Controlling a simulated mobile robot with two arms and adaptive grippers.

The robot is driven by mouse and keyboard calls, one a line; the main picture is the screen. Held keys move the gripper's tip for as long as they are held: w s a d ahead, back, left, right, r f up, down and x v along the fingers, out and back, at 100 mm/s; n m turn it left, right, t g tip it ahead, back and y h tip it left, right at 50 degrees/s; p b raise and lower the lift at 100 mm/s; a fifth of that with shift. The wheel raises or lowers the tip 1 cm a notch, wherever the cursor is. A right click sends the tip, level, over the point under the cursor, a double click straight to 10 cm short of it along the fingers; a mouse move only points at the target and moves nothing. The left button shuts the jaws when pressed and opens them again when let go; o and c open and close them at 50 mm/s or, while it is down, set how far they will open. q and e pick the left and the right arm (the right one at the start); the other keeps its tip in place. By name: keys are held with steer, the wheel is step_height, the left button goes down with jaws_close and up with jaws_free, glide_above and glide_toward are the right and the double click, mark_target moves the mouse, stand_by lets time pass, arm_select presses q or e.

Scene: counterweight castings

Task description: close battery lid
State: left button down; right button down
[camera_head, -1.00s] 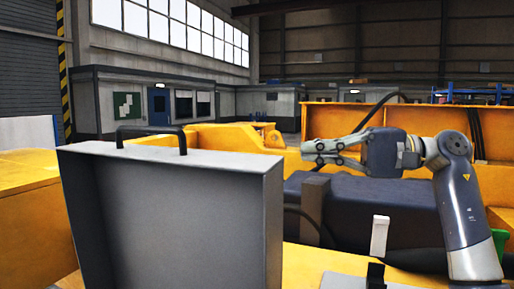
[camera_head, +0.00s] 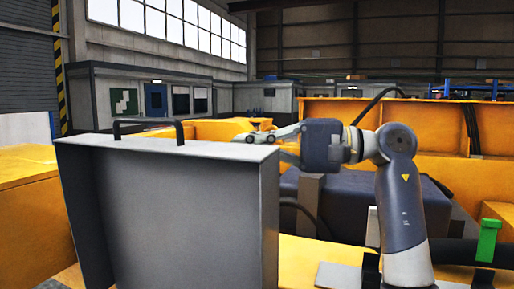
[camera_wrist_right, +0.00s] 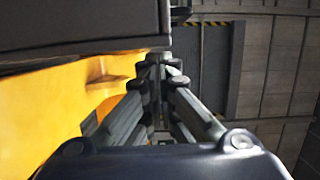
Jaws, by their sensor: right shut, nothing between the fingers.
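The grey battery lid (camera_head: 185,215) stands open and upright at the left of the head view, its hollow inner side facing me. A dark handle (camera_head: 148,130) sits on its top edge. My right gripper (camera_head: 242,138) is shut and empty, its fingertips at or just behind the lid's top right corner; I cannot tell if they touch it. In the right wrist view the shut fingers (camera_wrist_right: 160,65) point ahead, with a dark panel edge (camera_wrist_right: 80,50), likely the lid, close on the left. My left gripper is out of view.
A dark battery block (camera_head: 350,205) lies in the yellow machine body (camera_head: 440,145) behind my right arm. A green clip (camera_head: 488,240) stands at the right, and a white upright piece (camera_head: 373,226) is partly behind my arm. Black cables hang at the back.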

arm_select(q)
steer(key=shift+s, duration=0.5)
arm_select(e)
steer(key=shift+a, duration=0.1)
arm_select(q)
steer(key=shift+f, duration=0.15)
